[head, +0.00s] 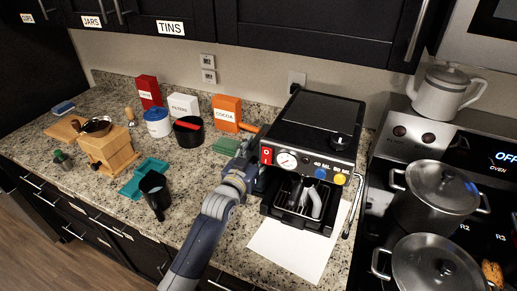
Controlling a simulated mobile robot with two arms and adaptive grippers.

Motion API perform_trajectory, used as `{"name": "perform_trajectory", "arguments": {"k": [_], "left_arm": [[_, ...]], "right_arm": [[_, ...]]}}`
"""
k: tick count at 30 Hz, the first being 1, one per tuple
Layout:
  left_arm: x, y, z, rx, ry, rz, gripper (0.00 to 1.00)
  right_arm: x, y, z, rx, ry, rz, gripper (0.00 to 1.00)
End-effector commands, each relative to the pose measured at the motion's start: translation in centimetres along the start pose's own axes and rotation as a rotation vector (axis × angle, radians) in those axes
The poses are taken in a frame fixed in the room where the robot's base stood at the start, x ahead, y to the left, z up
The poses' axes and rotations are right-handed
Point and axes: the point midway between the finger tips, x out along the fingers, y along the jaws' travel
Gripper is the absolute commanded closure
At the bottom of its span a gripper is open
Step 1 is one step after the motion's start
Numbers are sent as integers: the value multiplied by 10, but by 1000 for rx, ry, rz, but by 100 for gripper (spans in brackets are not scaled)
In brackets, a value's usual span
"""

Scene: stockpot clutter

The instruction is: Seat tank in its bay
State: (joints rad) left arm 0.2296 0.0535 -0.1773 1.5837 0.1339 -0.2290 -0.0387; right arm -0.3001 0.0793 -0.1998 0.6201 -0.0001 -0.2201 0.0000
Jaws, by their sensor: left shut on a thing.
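The black coffee machine (317,125) stands on the granite counter, with a gauge, a red switch and coloured buttons on its front. My left gripper (246,147) is at the machine's left side, close against it. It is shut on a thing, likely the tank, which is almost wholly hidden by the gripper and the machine. The tank's bay cannot be made out from here. My right gripper is not in view.
An orange cocoa box (227,113) stands behind. A white sheet (290,250) lies in front of the machine. Pots (436,188) occupy the stove at right.

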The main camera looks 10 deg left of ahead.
Motion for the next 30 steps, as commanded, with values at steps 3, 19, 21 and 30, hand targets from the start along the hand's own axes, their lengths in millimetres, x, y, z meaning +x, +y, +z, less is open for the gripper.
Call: {"name": "perform_trajectory", "arguments": {"k": [3, 19, 21, 30], "left_arm": [[0, 0, -2, 0, 9, 0, 100], [0, 0, 4, 0, 6, 0, 28], [0, 0, 4, 0, 5, 0, 27], [-1, 0, 10, 0, -7, 0, 27]], "right_arm": [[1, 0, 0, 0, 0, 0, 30], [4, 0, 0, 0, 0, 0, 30], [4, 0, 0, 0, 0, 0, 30], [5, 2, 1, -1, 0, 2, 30]]}}
